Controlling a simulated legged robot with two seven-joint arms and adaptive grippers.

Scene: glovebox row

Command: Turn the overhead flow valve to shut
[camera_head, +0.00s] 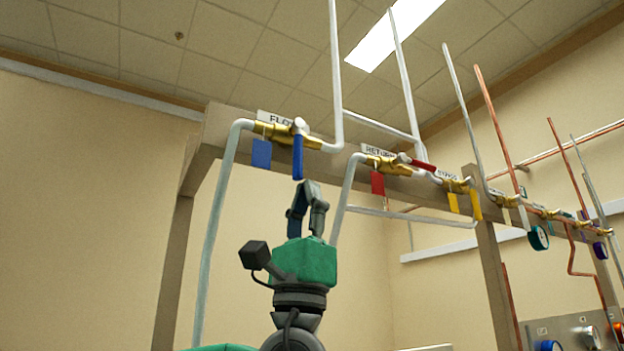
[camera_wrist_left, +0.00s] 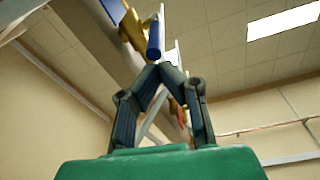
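The flow valve (camera_head: 270,131) is a brass body on the overhead beam under a "FLOW" label, with a blue tag (camera_head: 261,154) below it. Its blue lever (camera_head: 298,157) hangs straight down, across the valve body. My left gripper (camera_head: 309,184) points up just below the lever's lower end. In the left wrist view its two dark fingertips (camera_wrist_left: 160,68) meet, with nothing seen between them. The blue lever (camera_wrist_left: 155,38) shows just above the tips there; whether they touch it I cannot tell. My right gripper is in neither view.
To the right on the beam (camera_head: 225,125) are a return valve with a red lever (camera_head: 423,165) and red tag (camera_head: 377,183), then a valve with yellow parts (camera_head: 475,204). White pipes (camera_head: 213,240) run down beside my arm on both sides. Gauges hang farther right.

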